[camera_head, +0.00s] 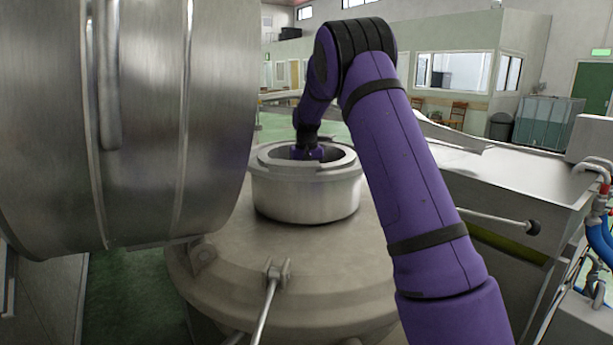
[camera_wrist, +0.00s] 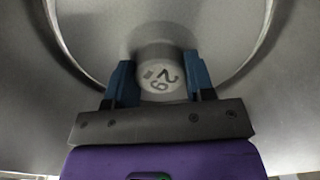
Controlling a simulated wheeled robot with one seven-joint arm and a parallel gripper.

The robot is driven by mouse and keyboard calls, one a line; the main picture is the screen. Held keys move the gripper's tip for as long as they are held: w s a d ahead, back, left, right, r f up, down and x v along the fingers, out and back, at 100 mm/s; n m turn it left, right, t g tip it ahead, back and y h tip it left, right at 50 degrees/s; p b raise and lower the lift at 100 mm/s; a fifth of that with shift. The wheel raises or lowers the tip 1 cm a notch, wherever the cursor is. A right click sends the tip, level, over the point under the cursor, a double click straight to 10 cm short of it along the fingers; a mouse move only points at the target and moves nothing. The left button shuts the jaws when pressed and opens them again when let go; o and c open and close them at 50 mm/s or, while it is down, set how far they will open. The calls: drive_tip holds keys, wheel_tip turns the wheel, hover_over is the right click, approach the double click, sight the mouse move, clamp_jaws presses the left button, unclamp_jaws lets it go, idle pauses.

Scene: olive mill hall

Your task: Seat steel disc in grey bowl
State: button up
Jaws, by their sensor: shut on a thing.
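The grey bowl (camera_head: 303,197) is a wide metal vessel with a broad flat rim, standing on a domed machine top. My gripper (camera_head: 307,152) reaches down into its mouth from above; the fingertips are hidden there by the rim. In the wrist view, the blue fingers of my gripper (camera_wrist: 160,75) are shut on both sides of the steel disc (camera_wrist: 158,82), a small round grey piece with dark marks on its face. Grey metal with a curved edge surrounds it. I cannot tell whether the disc touches the bowl's floor.
A large steel drum (camera_head: 130,120) stands close on the left, beside the bowl. A thin metal rod (camera_head: 267,305) rises in front of the bowl. A metal housing (camera_head: 525,180) with a black-knobbed lever (camera_head: 500,220) lies to the right.

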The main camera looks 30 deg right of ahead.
drive_tip(key=shift+f, duration=0.1)
drive_tip(key=o, duration=1.3)
wheel_tip(320, 180, up, 11)
drive_tip(key=shift+f, duration=0.1)
drive_tip(key=s+a+r+n+t, duration=0.1)
drive_tip(key=s+a+r, duration=0.25)
drive_tip(key=s, duration=0.35)
drive_tip(key=s+a+r+t, duration=0.1)
drive_tip(key=s+a+r, duration=0.25)
drive_tip(key=s, duration=0.35)
drive_tip(key=s+a+r+n+t, duration=0.1)
drive_tip(key=s+a+r, duration=0.25)
drive_tip(key=s, duration=0.45)
drive_tip(key=s+a+f, duration=0.2)
drive_tip(key=s, duration=0.5)
drive_tip(key=s+a+f+n+t, duration=0.1)
drive_tip(key=s+a+f, duration=0.2)
drive_tip(key=s, duration=0.5)
drive_tip(key=s+a+f+n+t, duration=0.1)
drive_tip(key=s+a+f, duration=0.2)
drive_tip(key=s, duration=0.5)
drive_tip(key=shift+f, duration=0.1)
